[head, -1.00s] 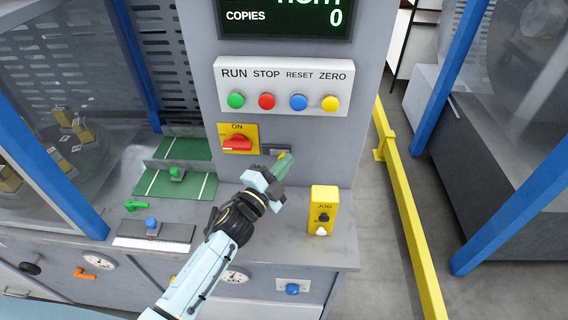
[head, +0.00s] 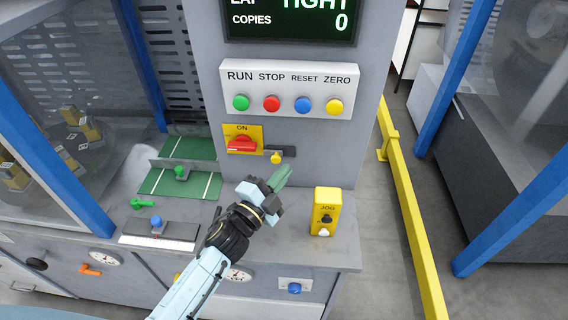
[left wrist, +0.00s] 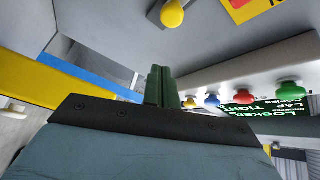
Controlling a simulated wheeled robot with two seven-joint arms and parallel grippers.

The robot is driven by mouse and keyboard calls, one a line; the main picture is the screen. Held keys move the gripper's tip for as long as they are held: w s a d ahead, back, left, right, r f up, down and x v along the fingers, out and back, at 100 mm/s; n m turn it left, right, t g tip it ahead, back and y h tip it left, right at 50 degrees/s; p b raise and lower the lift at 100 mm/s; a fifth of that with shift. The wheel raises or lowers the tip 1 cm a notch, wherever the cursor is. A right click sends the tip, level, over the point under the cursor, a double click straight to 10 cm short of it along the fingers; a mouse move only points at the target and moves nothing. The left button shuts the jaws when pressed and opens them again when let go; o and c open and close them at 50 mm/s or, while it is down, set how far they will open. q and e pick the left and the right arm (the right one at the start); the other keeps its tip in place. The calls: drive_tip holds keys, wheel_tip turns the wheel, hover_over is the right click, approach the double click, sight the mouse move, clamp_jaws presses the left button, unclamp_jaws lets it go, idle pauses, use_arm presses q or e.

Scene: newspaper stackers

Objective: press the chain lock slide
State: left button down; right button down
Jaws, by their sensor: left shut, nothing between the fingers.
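The chain lock slide (head: 288,152) is a small dark plate with a yellow knob (head: 276,158), on the grey panel just right of the red ON switch. The knob also shows in the left wrist view (left wrist: 172,13) at the top. My left gripper (head: 283,173) has green fingers, shut and empty. In the head view its tips appear just below and right of the knob, apart from it. In the left wrist view the fingers (left wrist: 161,86) point away below the knob, with a gap between. My right gripper is not in view.
The red ON switch (head: 242,145) sits close left of the slide. Above are the RUN, STOP, RESET and ZERO buttons and a display (head: 290,18) reading TIGHT and COPIES 0. A yellow JOG box (head: 325,210) stands on the ledge right of my gripper.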

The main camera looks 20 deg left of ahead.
use_arm(q)
drive_tip(key=r+v, duration=0.1)
drive_tip(key=v, duration=0.5)
drive_tip(key=shift+f+b, duration=0.35)
drive_tip(key=shift+f, duration=0.1)
drive_tip(key=shift+s+a, duration=0.1)
drive_tip(key=shift+a, duration=0.05)
drive_tip(key=s+a+f+n+g+y, duration=0.5)
drive_tip(key=s+a+n+g+y, duration=0.15)
drive_tip(key=n, duration=0.45)
drive_tip(key=s+f+n+g, duration=0.35)
drive_tip(key=s+g, duration=0.55)
drive_tip(key=s, duration=0.6)
wheel_tip(320, 180, down, 30)
drive_tip(key=s+b, duration=0.3)
drive_tip(key=b, duration=0.3)
drive_tip(key=s+a+f+g+b, duration=0.2)
drive_tip(key=s+f+b, duration=0.1)
drive_tip(key=s+f, duration=1.2)
wheel_tip(320, 180, down, 3)
drive_tip(key=shift+s+b, duration=0.25)
drive_tip(key=shift+b, duration=0.15)
